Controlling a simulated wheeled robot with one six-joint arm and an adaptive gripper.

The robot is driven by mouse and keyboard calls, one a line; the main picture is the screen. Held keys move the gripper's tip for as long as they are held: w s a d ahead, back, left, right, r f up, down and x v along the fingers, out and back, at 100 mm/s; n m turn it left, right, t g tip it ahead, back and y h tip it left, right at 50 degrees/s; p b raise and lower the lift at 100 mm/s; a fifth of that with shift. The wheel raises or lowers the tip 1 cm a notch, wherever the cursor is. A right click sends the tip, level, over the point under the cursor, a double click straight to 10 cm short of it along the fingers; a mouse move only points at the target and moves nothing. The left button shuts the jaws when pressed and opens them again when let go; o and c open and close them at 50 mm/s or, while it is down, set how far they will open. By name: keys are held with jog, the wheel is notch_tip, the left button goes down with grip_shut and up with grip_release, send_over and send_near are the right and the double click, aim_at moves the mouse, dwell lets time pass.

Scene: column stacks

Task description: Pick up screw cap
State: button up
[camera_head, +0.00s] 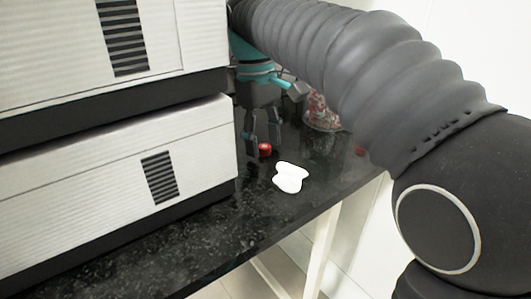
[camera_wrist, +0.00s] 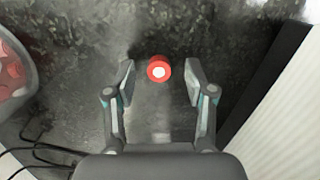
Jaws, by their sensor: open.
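The screw cap is a small red round piece with a pale centre. It lies on the dark speckled bench top, and in the wrist view the cap (camera_wrist: 159,69) sits between the tips of my open gripper (camera_wrist: 159,80), touching neither finger as far as I can see. In the head view the red cap (camera_head: 265,149) shows low beside the fingers of my gripper (camera_head: 263,141), which point down at the bench. My gripper holds nothing. How high the fingertips are above the bench is hard to tell.
White stacked instruments (camera_head: 120,165) stand close on the left. A white flat piece (camera_head: 289,177) lies near the bench's front edge. A clear container with red contents (camera_head: 321,113) stands behind; it shows at the wrist view's left edge (camera_wrist: 14,75). Dark cables (camera_wrist: 38,140) lie below it.

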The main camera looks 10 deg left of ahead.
jog(key=shift+f, duration=0.15)
jog(key=c, duration=0.8)
jog(key=shift+o, duration=0.2)
